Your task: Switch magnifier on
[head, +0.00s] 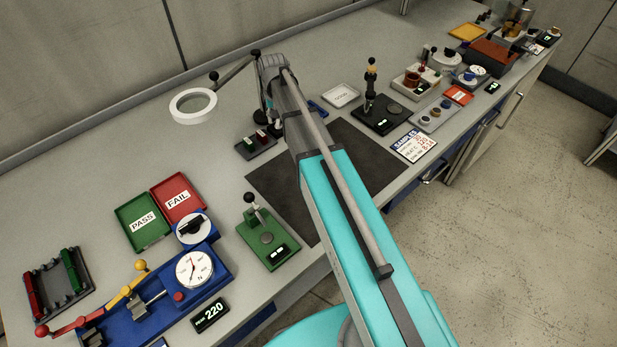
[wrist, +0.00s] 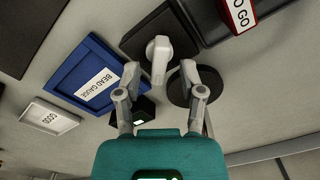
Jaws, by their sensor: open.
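The magnifier, a white ring (head: 193,106) on a dark jointed arm (head: 236,66), stands over the back of the bench in the head view. Its base is mostly hidden behind my arm. In the wrist view my gripper (wrist: 160,69) is open, its two fingers apart and pointing down the bench. A pale grey lever-like part with a rounded end (wrist: 158,47) shows between and beyond the fingertips, over a dark plate (wrist: 152,22). I cannot tell whether the fingers touch it. A black round disc (wrist: 182,91) lies partly behind the right finger. No switch can be made out clearly.
A blue bead gauge tray (wrist: 65,92) and a white GOOD tray (wrist: 34,115) lie left of my gripper. A red NO GO block (wrist: 239,15) is at upper right. In the head view, a dark mat (head: 365,160) and a green fixture (head: 282,225) lie closer.

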